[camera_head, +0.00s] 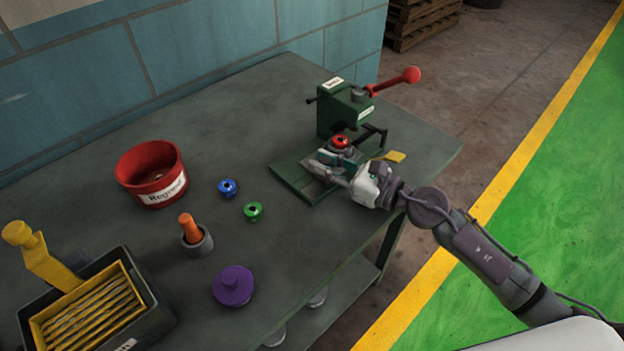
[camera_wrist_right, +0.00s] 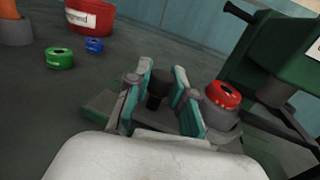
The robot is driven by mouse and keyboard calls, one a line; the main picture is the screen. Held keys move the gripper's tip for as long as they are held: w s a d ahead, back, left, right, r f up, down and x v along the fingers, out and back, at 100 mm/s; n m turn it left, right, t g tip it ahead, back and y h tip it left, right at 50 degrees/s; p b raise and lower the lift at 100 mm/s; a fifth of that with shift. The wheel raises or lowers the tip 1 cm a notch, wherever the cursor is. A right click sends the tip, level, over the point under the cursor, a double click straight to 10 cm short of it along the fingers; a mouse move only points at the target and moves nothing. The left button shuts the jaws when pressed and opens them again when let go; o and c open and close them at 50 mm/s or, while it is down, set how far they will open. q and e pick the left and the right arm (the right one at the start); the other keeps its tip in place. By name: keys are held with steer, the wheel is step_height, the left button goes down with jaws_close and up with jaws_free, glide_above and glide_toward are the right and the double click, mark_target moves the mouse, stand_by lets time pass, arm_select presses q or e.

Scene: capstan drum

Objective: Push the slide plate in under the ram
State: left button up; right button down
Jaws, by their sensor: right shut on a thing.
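The green press (camera_head: 345,110) with its red-knobbed lever stands at the back right of the table, and its ram is over its base. A grey piece with a red cap (camera_head: 340,141) sits in front of the press body; it also shows in the right wrist view (camera_wrist_right: 223,95). My right gripper (camera_head: 326,163) is over the near part of the press base (camera_head: 287,175). Its teal-padded fingers are closed around a dark upright knob (camera_wrist_right: 158,85), beside the red-capped piece. The slide plate itself is mostly hidden by my gripper. My left gripper is out of view.
A red bin (camera_head: 150,174), blue (camera_head: 228,188) and green (camera_head: 253,211) caps, a purple knob (camera_head: 233,286), an orange-handled tool in a grey cup (camera_head: 194,240) and a dark tray (camera_head: 150,305) stand left. A yellow tab (camera_head: 394,156) shows right of the press.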

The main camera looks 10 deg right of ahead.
steer(key=c, duration=1.2)
jaws_free()
steer(key=shift+w, duration=0.1)
steer(key=shift+c, duration=0.2)
steer(key=v, duration=1.2)
